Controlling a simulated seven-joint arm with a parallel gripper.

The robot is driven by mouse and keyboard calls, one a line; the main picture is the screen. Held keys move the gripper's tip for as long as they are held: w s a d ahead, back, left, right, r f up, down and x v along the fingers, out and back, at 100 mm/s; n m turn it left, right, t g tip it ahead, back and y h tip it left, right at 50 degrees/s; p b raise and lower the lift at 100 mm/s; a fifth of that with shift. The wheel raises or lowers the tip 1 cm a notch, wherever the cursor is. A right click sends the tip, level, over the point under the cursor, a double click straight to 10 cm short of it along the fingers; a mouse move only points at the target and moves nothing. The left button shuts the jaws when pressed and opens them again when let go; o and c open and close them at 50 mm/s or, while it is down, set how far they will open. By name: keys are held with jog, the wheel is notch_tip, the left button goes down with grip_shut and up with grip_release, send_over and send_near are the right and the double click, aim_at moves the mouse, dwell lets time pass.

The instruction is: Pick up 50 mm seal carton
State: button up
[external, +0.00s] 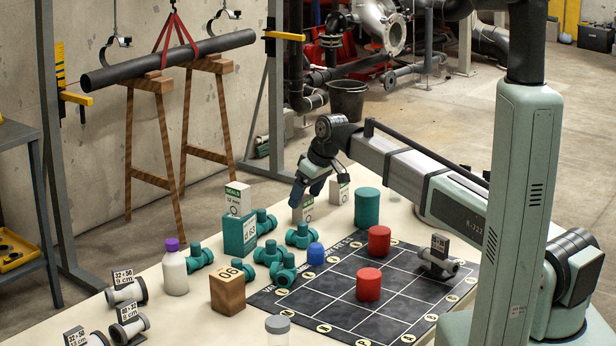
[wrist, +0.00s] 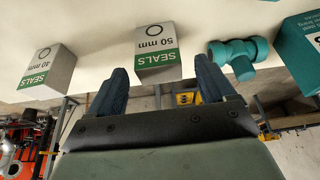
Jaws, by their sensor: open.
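The 50 mm seal carton (external: 302,210) is a small white and grey box with a green band, standing upright on the pale table. In the wrist view the carton (wrist: 157,50) shows upside down, its "SEALS 50 mm" label facing the camera. My gripper (external: 308,189) is open and empty, just above the carton in the external view. In the wrist view the dark fingertips of my gripper (wrist: 161,68) lie on either side of the carton's near end, with a gap visible at each side. I cannot tell how deep the carton sits between them.
The 40 mm seal carton (wrist: 47,70) stands beside it, also in the external view (external: 340,193). A teal fitting (wrist: 238,57) is on the other side. A teal cylinder (external: 368,207) and a teal box (external: 240,236) with another carton (external: 238,199) on top are nearby.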

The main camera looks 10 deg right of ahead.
jog(key=shift+x, duration=1.35)
jog(key=shift+c, duration=0.5)
jog(key=c, duration=1)
jog(key=shift+o, duration=0.2)
jog(key=shift+r, duration=0.15)
